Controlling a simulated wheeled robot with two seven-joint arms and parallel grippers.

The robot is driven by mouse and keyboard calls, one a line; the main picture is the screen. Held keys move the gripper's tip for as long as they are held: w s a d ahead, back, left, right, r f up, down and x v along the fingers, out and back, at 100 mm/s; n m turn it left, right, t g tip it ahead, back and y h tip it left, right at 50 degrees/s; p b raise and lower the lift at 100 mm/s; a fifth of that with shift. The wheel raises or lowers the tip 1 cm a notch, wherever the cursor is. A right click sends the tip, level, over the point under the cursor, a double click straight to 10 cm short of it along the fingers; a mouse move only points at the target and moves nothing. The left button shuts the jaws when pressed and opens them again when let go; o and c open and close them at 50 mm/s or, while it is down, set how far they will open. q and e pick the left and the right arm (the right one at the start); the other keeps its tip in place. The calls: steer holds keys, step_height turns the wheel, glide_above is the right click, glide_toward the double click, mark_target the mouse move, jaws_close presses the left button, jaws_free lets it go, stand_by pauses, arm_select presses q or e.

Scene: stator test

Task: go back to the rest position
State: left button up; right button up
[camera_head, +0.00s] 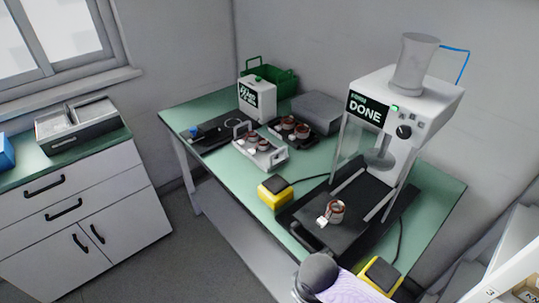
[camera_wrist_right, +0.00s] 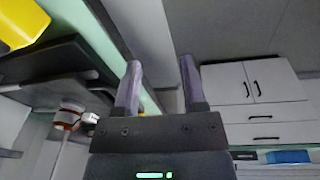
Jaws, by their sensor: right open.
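My right gripper (camera_wrist_right: 160,75) is open, its two fingers apart with nothing between them in the right wrist view. Part of my right arm shows at the bottom of the head view, in front of the bench's near edge. A copper-wound stator (camera_head: 336,211) with a white tag sits on the black plate of the test machine (camera_head: 419,104), whose display reads DONE. The stator also shows in the right wrist view (camera_wrist_right: 72,112), left of the fingers and apart from them. My left gripper is not in view.
The green bench (camera_head: 302,167) also holds a grey tray (camera_head: 270,159) and a dark tray (camera_head: 274,128) with stators, a green crate (camera_head: 284,82), and yellow button boxes (camera_head: 275,195) beside the machine. A white cabinet (camera_head: 75,205) stands left. Floor between is clear.

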steer(key=s+d+f+m+b, duration=0.25)
steer(key=s+f, duration=0.25)
steer(key=f, duration=0.4)
steer(key=s+d+f+m+b, duration=0.15)
steer(key=s+d+f, duration=0.3)
steer(key=f, duration=0.55)
steer(key=s+d+f+b, duration=0.1)
steer(key=s+f, duration=0.1)
steer(key=s, duration=0.4)
steer(key=s+d+f+b, duration=0.1)
steer(key=s+f, duration=0.2)
steer(key=s, duration=0.4)
steer(key=s+d+f+g, duration=0.1)
steer(key=s+f, duration=0.2)
steer(key=s, duration=0.4)
steer(key=shift+b, duration=0.4)
